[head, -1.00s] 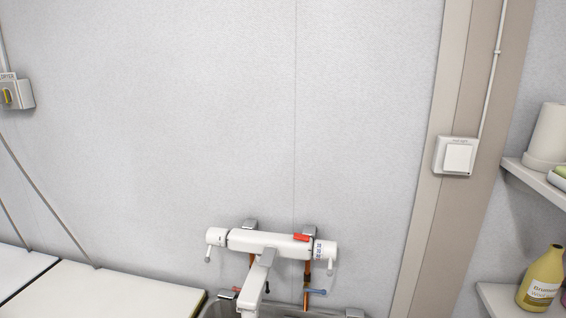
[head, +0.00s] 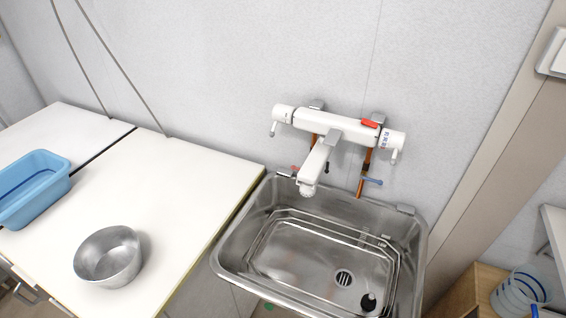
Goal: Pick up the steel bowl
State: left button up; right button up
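The steel bowl (head: 108,258) stands upright on the white countertop (head: 170,200), near its front edge, to the left of the sink. It looks empty. Neither of my grippers shows in the head view, so nothing is seen touching the bowl.
A steel sink (head: 320,255) with a white wall faucet (head: 325,135) over it lies right of the counter. A blue plastic tub (head: 32,188) sits at the left. A clear striped container (head: 520,292) stands at the lower right. The counter around the bowl is clear.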

aim_at(111, 257)
jog(key=u, duration=1.55)
jog(key=i+j, duration=0.1)
jog(key=j, duration=0.3)
jog(key=i+j, duration=0.1)
jog(key=j, duration=0.3)
jog(key=i+j, duration=0.1)
jog(key=j, duration=0.25)
